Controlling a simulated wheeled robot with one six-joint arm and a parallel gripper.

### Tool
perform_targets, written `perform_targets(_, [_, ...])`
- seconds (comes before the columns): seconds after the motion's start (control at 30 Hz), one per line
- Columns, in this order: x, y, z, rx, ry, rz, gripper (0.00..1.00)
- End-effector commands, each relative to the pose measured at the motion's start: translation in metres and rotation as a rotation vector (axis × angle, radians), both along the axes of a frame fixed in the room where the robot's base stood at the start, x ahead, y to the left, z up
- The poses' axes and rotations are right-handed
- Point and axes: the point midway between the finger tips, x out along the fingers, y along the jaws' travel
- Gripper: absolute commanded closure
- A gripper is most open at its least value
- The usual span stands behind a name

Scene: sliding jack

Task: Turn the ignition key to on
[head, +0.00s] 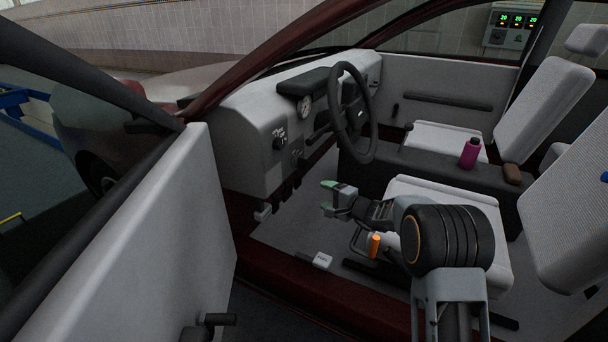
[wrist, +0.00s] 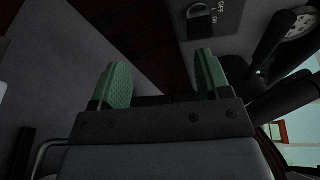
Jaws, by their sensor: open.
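My gripper (head: 338,188) is open and empty inside the car, over the floor in front of the driver's seat and below and to the right of the dashboard switches. Its two green fingers stand apart in the wrist view (wrist: 164,78). A dark knob-like piece (wrist: 200,18) sits beside OFF and ON markings at the top of that view, beyond the fingertips and apart from them. A dark knob (head: 278,143) with small white markings shows on the dashboard face in the head view. I cannot tell for certain that it is the ignition key or read its setting.
The steering wheel (head: 354,112) is above and right of the dashboard switches. The open door (head: 160,235) stands at the left. The driver's seat (head: 455,205) is beside my arm. A purple bottle (head: 470,153) stands on the centre console. The floor around the gripper looks mostly clear.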

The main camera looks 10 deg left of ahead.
Motion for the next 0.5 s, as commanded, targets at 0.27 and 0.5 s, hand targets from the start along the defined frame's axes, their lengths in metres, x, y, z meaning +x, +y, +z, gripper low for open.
perform_targets(0.27, [0.026, -0.01, 0.037, 0.042, -0.171, -0.113, 0.3])
perform_targets(0.5, [0.046, 0.013, 0.036, 0.028, -0.187, -0.108, 0.3])
